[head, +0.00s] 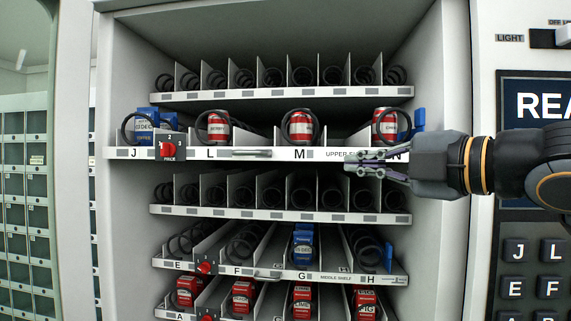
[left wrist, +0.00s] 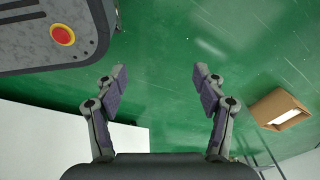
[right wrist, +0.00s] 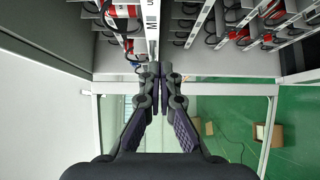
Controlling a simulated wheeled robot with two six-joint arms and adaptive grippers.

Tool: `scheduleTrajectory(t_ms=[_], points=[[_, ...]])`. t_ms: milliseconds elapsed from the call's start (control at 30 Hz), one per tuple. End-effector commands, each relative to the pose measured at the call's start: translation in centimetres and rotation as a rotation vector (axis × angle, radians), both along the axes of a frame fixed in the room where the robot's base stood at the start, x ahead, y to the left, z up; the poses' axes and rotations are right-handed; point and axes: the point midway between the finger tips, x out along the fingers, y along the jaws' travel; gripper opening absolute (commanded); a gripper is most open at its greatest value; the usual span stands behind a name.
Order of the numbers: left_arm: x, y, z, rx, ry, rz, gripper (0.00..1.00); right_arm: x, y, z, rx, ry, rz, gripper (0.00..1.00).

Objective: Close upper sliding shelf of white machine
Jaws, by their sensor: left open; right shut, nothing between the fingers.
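The upper sliding shelf (head: 230,154), labelled J, L, M and N, sits inside the white machine (head: 125,60). It looks pulled out further than the shelves above and below it. It carries red and white cans (head: 300,126) and a blue box (head: 146,119). My right gripper (head: 352,161) is shut and empty, with its fingertips at the right part of the shelf's front edge, near the "UPPER" label. I cannot tell whether they touch it. In the right wrist view its fingertips (right wrist: 160,68) are together. My left gripper (left wrist: 160,75) is open and empty above a green floor.
Lower shelves hold red boxes (head: 303,300) and a blue box (head: 304,243). Red knobs (head: 168,149) stick out at the left of several shelves. A keypad panel (head: 530,255) is at the right. A cardboard box (left wrist: 280,109) lies on the floor.

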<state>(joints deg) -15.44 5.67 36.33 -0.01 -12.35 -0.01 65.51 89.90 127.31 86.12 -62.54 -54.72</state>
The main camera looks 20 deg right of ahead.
Motion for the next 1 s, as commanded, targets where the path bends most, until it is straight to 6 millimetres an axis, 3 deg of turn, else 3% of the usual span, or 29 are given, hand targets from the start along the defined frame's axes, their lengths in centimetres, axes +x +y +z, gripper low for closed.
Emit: scheduleTrajectory(t_ms=[200, 367, 533, 733, 1000], points=[[-3.9, -1.5, -0.2, -0.018, 0.058, 0.008, 0.7, 0.1, 0.2, 0.1, 0.001, 0.001, 0.0, 0.0], [-5.3, -2.4, 1.5, -0.029, 0.078, 0.012, 0.7, 2.0, 0.7, 0.4, 0.001, 0.006, 0.002, 0.0], [-4.6, -1.9, 5.1, -0.024, 0.068, 0.01, 0.7, 5.6, 1.6, 0.8, 0.002, 0.008, 0.005, 0.0], [-1.9, -1.2, 9.5, -0.015, 0.027, 0.005, 0.7, 9.5, 2.6, 0.8, 0.005, 0.005, 0.006, 0.0], [-3.0, -1.1, 9.9, -0.015, 0.044, 0.006, 0.7, 12.6, 0.7, 0.0, 0.003, 0.002, 0.001, 0.0]])
